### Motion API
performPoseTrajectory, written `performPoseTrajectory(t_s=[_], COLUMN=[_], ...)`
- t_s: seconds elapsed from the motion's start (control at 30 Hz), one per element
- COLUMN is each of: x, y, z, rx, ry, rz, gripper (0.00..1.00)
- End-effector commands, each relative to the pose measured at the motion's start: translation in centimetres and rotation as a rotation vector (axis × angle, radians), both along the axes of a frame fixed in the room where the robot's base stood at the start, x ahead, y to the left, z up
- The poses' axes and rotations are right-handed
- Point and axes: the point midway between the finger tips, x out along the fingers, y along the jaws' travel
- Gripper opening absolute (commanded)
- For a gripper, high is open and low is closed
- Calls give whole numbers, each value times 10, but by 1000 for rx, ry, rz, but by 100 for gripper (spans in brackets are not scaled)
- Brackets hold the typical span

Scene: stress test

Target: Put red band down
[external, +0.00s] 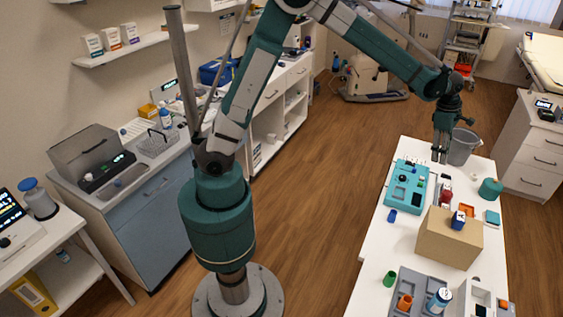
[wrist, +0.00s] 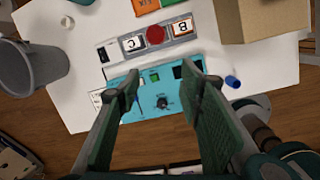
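A round red thing (wrist: 155,34) sits on a grey panel (wrist: 112,52) between pads marked C and B in the wrist view. A red thing (external: 446,193) also shows on the table in the external view. I cannot tell whether either is the red band; no clear band shape shows. My gripper (external: 439,160) points down above the far end of the white table. In the wrist view my gripper (wrist: 160,86) has its two green-padded fingers wide apart with nothing between them. A teal device (wrist: 150,103) with a black knob lies beyond the fingers, partly hidden by them.
A cardboard box (external: 448,238) stands mid-table with a blue item on top. A small blue cylinder (external: 392,215) is beside it. A grey tray (external: 420,283) is at the near end. A grey bin (external: 462,147) stands by the far edge. White table shows bare along the left side.

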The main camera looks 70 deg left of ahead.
Motion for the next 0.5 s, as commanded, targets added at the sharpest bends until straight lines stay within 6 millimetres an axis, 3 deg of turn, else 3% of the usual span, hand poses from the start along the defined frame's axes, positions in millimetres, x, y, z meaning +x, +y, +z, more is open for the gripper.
performPoseTrajectory(t_s=[0.5], x=[-82], y=[46], z=[78], rx=[92], ry=[-121], rz=[-363], gripper=[37])
